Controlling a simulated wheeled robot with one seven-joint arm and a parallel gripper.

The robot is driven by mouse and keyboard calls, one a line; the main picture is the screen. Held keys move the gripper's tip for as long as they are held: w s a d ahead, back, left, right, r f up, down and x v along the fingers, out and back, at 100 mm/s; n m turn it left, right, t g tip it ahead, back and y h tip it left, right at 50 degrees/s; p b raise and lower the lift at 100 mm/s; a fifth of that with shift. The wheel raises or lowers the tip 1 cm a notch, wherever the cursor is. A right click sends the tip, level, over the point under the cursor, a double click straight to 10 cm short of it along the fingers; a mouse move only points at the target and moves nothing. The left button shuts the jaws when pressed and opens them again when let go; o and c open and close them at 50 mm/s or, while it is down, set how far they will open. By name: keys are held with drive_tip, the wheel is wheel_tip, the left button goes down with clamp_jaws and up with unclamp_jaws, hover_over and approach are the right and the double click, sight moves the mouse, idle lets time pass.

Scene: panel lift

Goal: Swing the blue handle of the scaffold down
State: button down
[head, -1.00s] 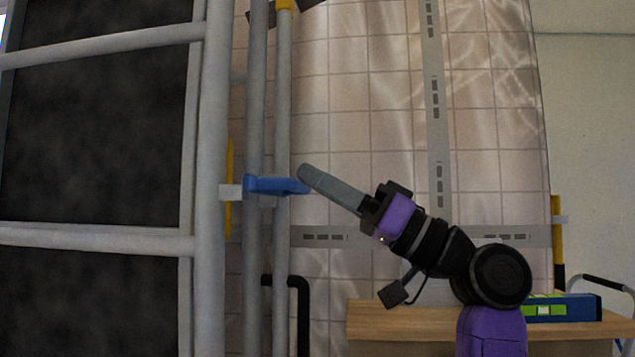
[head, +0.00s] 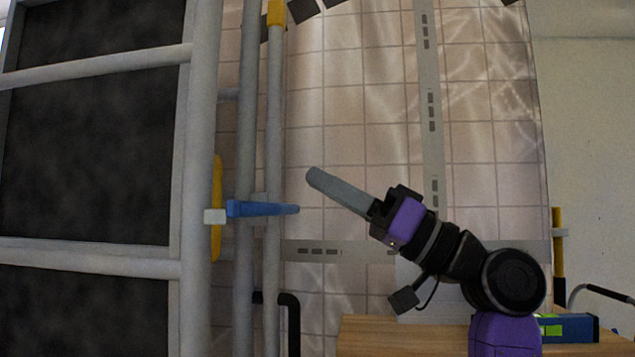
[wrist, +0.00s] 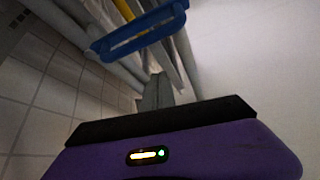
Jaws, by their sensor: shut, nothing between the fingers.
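The blue handle (head: 262,209) sticks out to the right from a pale bracket on the scaffold (head: 205,120), roughly level in the head view. In the wrist view the handle (wrist: 138,30) shows as a blue loop above and beyond the fingertips. My gripper (head: 312,174) is shut and empty, its grey fingers pointing up and left. The tips are just right of and above the handle's free end, with a small gap in the picture. In the wrist view my gripper (wrist: 157,78) shows as closed fingers below the loop.
A yellow bar (head: 216,170) stands behind the bracket, beside grey upright poles. A black bent pipe (head: 293,320) is below the handle. A wooden board (head: 400,338) and a blue-green level (head: 568,327) lie at the lower right. The tiled wall area above my gripper is clear.

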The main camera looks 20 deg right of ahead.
drive_tip(key=v, duration=0.7)
drive_tip(key=shift+w+d+f, duration=0.2)
drive_tip(key=shift+d, duration=0.1)
